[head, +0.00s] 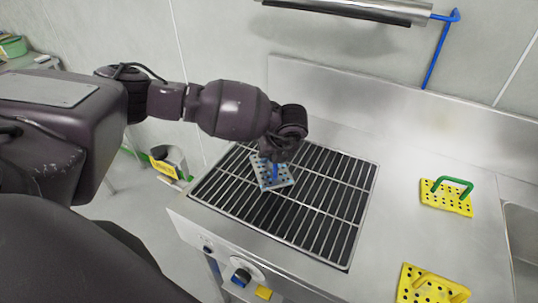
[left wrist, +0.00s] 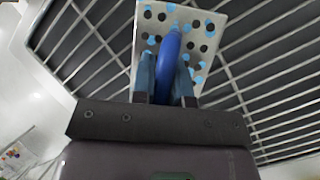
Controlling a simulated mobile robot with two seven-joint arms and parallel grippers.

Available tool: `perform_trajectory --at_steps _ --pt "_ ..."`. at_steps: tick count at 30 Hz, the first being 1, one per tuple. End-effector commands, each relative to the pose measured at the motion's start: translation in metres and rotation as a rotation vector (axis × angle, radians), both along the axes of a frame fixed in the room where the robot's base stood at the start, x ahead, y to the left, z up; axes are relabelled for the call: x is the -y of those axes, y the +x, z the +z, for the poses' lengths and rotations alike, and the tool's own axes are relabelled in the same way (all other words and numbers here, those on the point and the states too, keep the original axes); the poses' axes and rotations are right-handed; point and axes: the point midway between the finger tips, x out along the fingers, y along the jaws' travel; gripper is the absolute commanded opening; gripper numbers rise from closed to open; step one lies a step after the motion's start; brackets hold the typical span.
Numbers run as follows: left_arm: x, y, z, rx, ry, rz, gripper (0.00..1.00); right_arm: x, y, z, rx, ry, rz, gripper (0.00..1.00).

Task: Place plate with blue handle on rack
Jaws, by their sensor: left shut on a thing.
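The plate with blue handle (head: 276,182) is a light grey perforated plate. In the head view it is over the left part of the rack (head: 331,222), a dark grate of metal bars set in the steel counter. My left gripper (head: 273,164) is above the plate and shut on its blue handle. The left wrist view shows the fingers (left wrist: 168,80) on both sides of the blue handle (left wrist: 171,50), with the holed plate (left wrist: 205,28) beyond. I cannot tell whether the plate touches the bars. My right gripper is not in view.
A yellow holed plate with a green handle (head: 447,196) and another with a yellow handle (head: 429,287) lie on the counter to the right. A sink (head: 522,235) is at the right edge. Knobs (head: 241,277) are on the front panel. Much of the rack is clear.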

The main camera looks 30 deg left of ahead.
Motion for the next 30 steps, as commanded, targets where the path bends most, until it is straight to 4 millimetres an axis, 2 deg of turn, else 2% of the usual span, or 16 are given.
perform_trajectory --at_steps 10,11,15,24,30 --pt "0.0 0.001 -0.002 0.002 -0.001 0.0 0.0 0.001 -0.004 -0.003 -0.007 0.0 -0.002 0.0" --pt "0.0 0.0 -0.002 0.002 0.0 0.0 0.18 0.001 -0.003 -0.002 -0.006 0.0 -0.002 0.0" --pt "0.0 0.0 -0.002 0.002 0.0 0.0 0.39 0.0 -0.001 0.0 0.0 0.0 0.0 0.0" --pt "0.0 0.0 0.0 0.002 0.0 0.0 0.4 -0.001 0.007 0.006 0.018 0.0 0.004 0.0" --pt "0.008 -0.001 0.016 0.004 -0.001 -0.002 0.4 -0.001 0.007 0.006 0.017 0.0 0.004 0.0"
